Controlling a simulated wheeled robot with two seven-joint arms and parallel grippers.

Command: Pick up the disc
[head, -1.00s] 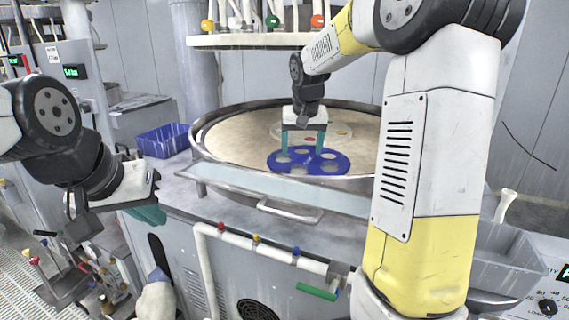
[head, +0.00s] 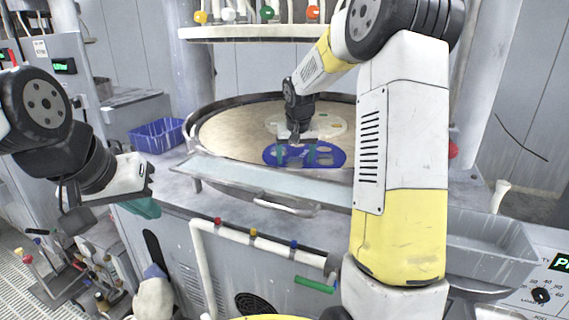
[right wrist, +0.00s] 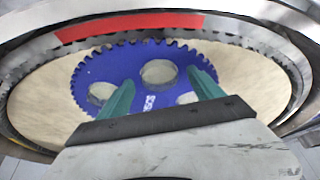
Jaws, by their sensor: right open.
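A blue toothed disc (head: 271,154) with several round holes lies flat on the beige platen (head: 225,130). In the right wrist view the disc (right wrist: 120,65) carries white lettering, and its near part is hidden by my gripper. My right gripper (head: 296,161) is open over the disc, pointing down. In the right wrist view its two teal fingers (right wrist: 161,76) stand apart on either side of the central hole; whether they touch the disc is unclear. My left gripper (head: 143,207) hangs at the left, away from the platen; its finger gap is not clear.
A pale disc (head: 328,124) with holes and small coloured spots lies behind the blue one. A metal rim (head: 205,108) surrounds the platen. A blue bin (head: 157,135) stands left, a grey tray (head: 485,240) right. A shelf with coloured knobs (head: 265,33) hangs above.

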